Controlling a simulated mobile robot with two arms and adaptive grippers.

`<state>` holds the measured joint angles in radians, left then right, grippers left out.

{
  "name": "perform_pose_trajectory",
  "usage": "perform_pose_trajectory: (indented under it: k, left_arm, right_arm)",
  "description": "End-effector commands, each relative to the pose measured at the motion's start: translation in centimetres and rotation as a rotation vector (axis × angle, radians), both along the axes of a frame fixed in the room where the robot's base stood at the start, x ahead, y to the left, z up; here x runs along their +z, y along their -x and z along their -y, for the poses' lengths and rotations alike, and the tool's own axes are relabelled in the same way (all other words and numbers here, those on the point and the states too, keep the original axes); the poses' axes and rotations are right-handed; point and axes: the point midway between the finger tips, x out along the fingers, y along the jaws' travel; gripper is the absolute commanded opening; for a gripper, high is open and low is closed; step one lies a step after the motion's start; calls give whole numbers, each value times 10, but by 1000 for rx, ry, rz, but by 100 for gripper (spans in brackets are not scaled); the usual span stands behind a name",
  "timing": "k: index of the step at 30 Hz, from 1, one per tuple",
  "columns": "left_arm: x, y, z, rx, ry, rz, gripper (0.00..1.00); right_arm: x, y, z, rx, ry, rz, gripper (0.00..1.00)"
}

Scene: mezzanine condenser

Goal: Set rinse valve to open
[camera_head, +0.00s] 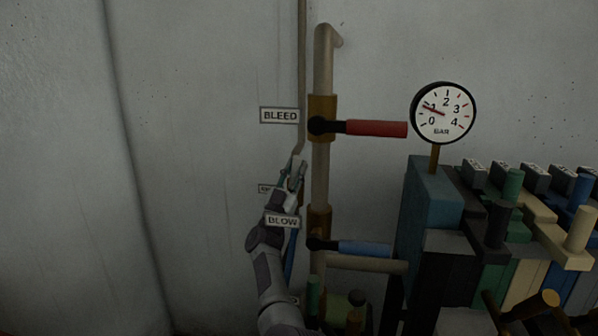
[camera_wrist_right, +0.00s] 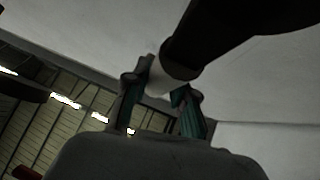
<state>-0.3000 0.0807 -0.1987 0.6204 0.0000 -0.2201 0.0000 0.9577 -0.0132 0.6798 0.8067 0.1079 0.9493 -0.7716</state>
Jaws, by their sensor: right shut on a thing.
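My right gripper (camera_head: 297,174) is up at the wall, beside the vertical pipe and between the BLEED and BLOW labels. In the right wrist view its two green-lined fingers (camera_wrist_right: 163,102) are shut on a pale, round-ended handle (camera_wrist_right: 160,78). A thick dark bar (camera_wrist_right: 235,38) runs on from that handle to the upper right. A small label (camera_head: 265,188) beside the gripper is mostly covered and cannot be read. No label reading RINSE is legible, so I cannot confirm which valve the handle belongs to. My left gripper is not in view.
A red lever (camera_head: 375,128) points right near the BLEED label (camera_head: 280,115). A blue lever (camera_head: 364,249) points right near the BLOW label (camera_head: 283,221). A pressure gauge (camera_head: 442,113) and a crowded manifold block (camera_head: 434,195) fill the right. The wall on the left is clear.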

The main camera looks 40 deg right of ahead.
Motion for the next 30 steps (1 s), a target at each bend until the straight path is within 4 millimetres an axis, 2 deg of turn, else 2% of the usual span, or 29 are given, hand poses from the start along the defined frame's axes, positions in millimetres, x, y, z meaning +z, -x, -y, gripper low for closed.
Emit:
perform_pose_trajectory:
  k: [1,14,15,19,30]
  left_arm:
    - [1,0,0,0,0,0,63]
    - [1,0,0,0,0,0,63]
    - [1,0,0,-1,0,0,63]
    - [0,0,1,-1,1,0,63]
    - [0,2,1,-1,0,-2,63]
  right_arm:
    - [6,0,1,-1,8,1,0]
    - [8,0,1,-1,14,-2,0]
    - [8,0,1,-1,14,-2,30]
    - [6,0,1,-1,13,-4,52]
    - [-1,0,-4,1,9,-8,52]
